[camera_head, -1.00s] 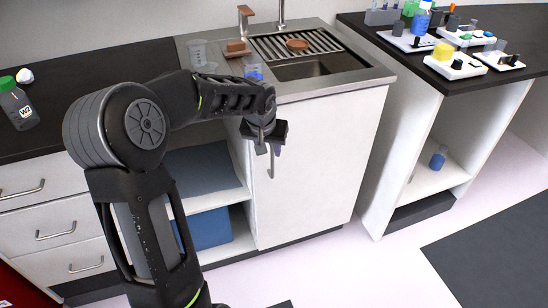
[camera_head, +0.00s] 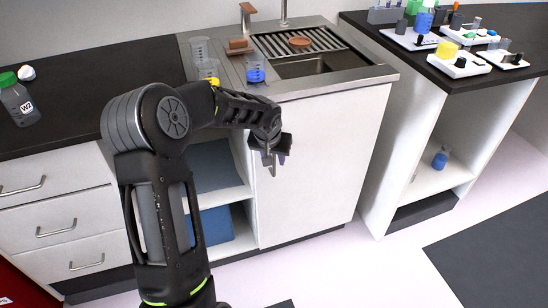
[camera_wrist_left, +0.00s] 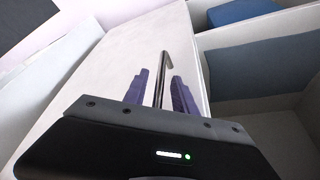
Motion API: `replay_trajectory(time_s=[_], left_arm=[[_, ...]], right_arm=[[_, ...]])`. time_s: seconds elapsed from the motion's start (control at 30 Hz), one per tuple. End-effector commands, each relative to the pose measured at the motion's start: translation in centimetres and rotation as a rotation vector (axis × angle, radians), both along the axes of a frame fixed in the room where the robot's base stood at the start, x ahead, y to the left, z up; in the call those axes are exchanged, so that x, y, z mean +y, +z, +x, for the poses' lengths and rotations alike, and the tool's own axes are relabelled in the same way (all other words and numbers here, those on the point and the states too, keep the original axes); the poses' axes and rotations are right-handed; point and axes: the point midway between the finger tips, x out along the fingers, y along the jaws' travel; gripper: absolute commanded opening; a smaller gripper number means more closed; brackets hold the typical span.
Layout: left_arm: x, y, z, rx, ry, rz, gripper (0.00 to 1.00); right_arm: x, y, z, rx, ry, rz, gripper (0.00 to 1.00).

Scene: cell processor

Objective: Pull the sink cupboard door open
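The white sink cupboard door (camera_head: 325,160) is below the sink in the head view and looks shut. It also fills the middle of the left wrist view (camera_wrist_left: 100,75). My left gripper (camera_head: 272,158) is in front of the door's upper left part. In the left wrist view, a thin metal handle (camera_wrist_left: 164,66) stands between the two purple fingers of the left gripper (camera_wrist_left: 160,92). The fingers are open, with a gap visible on each side of the handle. My right gripper is not in view.
Left of the door is an open shelf with a blue box (camera_head: 212,226). The steel sink (camera_head: 322,66) is above, with beakers (camera_head: 254,70) beside it. The floor (camera_head: 350,270) in front of the door is clear. A separate bench (camera_head: 440,80) stands at the right.

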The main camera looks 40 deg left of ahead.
Motion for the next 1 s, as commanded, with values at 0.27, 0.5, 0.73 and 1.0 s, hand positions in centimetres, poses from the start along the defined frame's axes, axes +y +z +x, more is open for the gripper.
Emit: replay_trajectory(time_s=[0.27,0.5,0.73,1.0], left_arm=[[-0.01,0.03,-0.01,0.0,0.0,0.0,0.12],[-0.01,0.04,-0.01,0.0,0.0,0.0,0.0],[-0.01,0.04,-0.01,0.0,0.0,0.0,0.0],[-0.01,0.04,-0.01,0.0,0.0,0.0,0.0]], right_arm=[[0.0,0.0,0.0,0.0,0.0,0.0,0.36],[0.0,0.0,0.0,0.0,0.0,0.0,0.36],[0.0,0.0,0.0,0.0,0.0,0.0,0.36],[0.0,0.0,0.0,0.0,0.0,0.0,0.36]])
